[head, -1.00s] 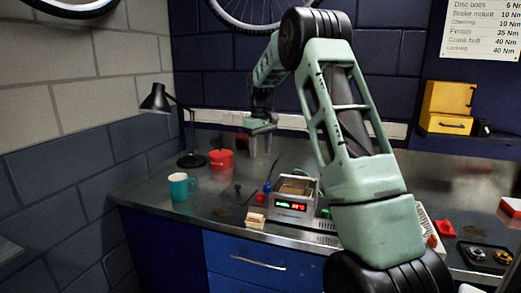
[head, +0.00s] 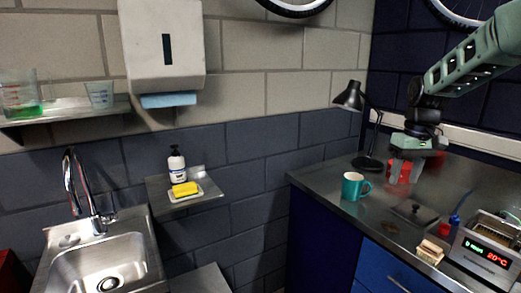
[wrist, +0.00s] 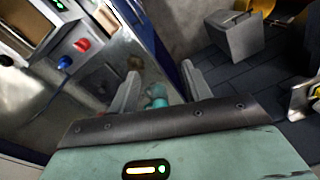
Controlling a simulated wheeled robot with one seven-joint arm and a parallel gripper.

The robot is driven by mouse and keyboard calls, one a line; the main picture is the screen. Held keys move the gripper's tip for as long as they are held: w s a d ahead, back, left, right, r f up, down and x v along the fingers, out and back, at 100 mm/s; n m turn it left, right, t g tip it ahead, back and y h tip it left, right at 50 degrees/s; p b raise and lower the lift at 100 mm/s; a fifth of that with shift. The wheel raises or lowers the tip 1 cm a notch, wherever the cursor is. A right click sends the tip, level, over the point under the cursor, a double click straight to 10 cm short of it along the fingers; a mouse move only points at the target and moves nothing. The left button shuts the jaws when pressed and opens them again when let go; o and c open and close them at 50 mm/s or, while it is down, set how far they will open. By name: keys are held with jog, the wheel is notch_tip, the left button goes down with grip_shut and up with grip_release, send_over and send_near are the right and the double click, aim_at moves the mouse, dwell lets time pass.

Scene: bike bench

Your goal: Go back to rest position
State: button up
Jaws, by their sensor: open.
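My gripper (head: 406,168) hangs from my arm at the right of the head view, above the steel bench, with its fingers apart and pointing down. In the wrist view the two fingers (wrist: 158,88) are spread with nothing held between them. A teal mug (head: 354,187) stands on the bench to the left of my gripper; a teal shape shows low between the fingers in the wrist view (wrist: 157,92). A red pot (head: 399,171) sits behind the gripper, partly hidden by it.
A black desk lamp (head: 349,97) stands at the bench's back left. A device with a lit display (head: 486,252), a sponge-like block (head: 431,250) and a dark lid (head: 415,214) lie at the right. A sink (head: 100,262), soap shelf (head: 188,201) and towel dispenser (head: 163,50) are at left.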

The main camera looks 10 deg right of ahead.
jog(key=s+a+n, duration=0.1)
jog(key=s+a, duration=0.3)
jog(key=a, duration=0.4)
jog(key=s+a+f+n, duration=0.1)
jog(key=s+a, duration=0.2)
jog(key=a, duration=0.4)
jog(key=s+a+n, duration=0.2)
jog(key=s+a, duration=0.2)
jog(key=a, duration=0.4)
jog(key=s+a+f+n, duration=0.1)
jog(key=s+a, duration=0.3)
jog(key=s, duration=0.6)
jog(key=s+a+f+n, duration=0.2)
jog(key=s+a+f, duration=0.1)
jog(key=s, duration=0.7)
jog(key=shift+s+a+f, duration=0.35)
jog(key=shift+s+a, duration=0.05)
jog(key=shift+a, duration=0.15)
